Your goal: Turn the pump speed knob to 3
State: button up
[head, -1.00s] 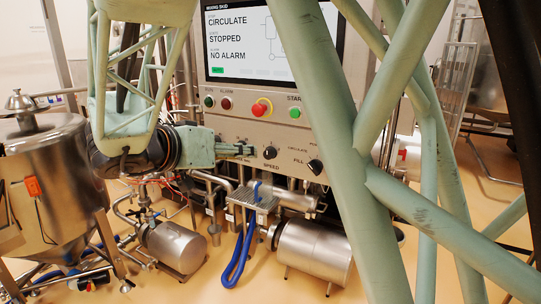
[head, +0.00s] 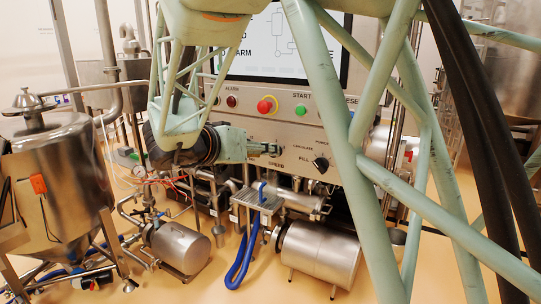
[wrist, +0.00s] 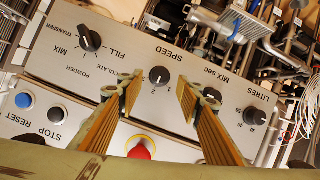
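The pump speed knob (wrist: 159,75) is a small black dial with a pale mark, under the word SPEED on the grey panel (wrist: 200,62), which appears upside down in the wrist view. Small numerals stand beside it, but the exact setting is too small to read surely. My gripper (wrist: 159,88) is open, with one ribbed finger on each side of the knob and visible gaps to both. I cannot tell whether the fingertips reach the knob's depth. In the head view my gripper (head: 272,149) is at the panel above the SPEED label and hides the knob.
A black selector (wrist: 90,40) marked FILL, MIX and TRANSFER and a LITRES dial (wrist: 255,115) flank the knob. A red emergency button (head: 267,106) and a green START button (head: 301,110) sit above. Pipes and a steel pump (head: 319,252) stand below.

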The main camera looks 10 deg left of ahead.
jog(key=shift+b+x, duration=0.4)
jog(key=shift+x, duration=1.85)
jog(key=c, duration=0.8)
jog(key=shift+c, duration=0.2)
jog(key=shift+y, duration=0.3)
jog(key=shift+s+d+f+m+t+y+b, duration=0.1)
jog(key=shift+m+t+y+b, duration=0.5)
jog(key=shift+m+b, duration=0.8)
jog(key=shift+d+f+m+t+y+b, duration=0.1)
jog(key=shift+m+t+y+b, duration=0.15)
jog(key=shift+m+y+b, duration=0.85)
jog(key=shift+s+d+f+m+t+y+b, duration=0.15)
jog(key=shift+m+t+y+b, duration=0.3)
jog(key=shift+m+b, duration=1.25)
jog(key=shift+w+r, duration=0.1)
jog(key=shift+r, duration=0.05)
